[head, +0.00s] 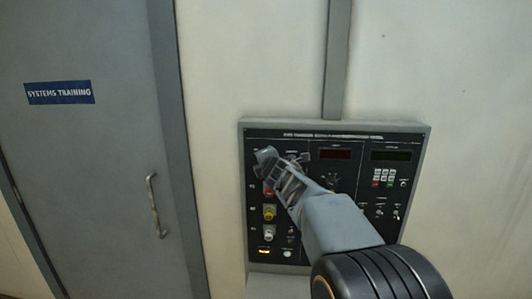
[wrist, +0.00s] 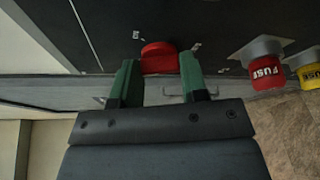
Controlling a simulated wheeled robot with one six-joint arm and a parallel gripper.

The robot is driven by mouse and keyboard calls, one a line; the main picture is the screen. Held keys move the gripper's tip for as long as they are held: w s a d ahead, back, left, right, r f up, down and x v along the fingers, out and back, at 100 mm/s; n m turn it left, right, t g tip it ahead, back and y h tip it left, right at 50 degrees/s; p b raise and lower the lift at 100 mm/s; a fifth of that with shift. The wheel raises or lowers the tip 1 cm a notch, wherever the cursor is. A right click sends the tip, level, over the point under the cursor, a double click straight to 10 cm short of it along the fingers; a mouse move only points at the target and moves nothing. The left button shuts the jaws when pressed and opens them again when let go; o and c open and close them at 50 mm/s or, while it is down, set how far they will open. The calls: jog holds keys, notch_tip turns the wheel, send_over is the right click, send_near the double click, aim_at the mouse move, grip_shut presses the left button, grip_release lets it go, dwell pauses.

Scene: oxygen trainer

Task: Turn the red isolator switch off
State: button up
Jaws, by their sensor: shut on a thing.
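The red isolator switch (wrist: 158,57) is a round red knob on the dark panel face, with small white marks around it. In the wrist view the two green fingertips of my gripper (wrist: 159,68) stand on either side of the knob and are shut on it. In the head view my gripper (head: 269,161) is at the upper left of the black control panel (head: 345,152), and it hides the switch there. The exact angle of the knob cannot be told.
A red fuse (wrist: 265,72) and a yellow fuse (wrist: 310,72) stick out beside the switch. A white knob (head: 267,234) sits lower on the panel. A grey door (head: 85,150) with a handle is at the left.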

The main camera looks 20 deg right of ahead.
jog(key=n+g+h+p, duration=0.1)
jog(key=n+p, duration=0.2)
jog(key=shift+a+r+g, duration=0.1)
jog(key=shift+r+g, duration=0.05)
jog(key=shift+g, duration=0.25)
jog(key=shift+n, duration=0.3)
jog(key=o, duration=0.9)
jog(key=shift+p, duration=0.3)
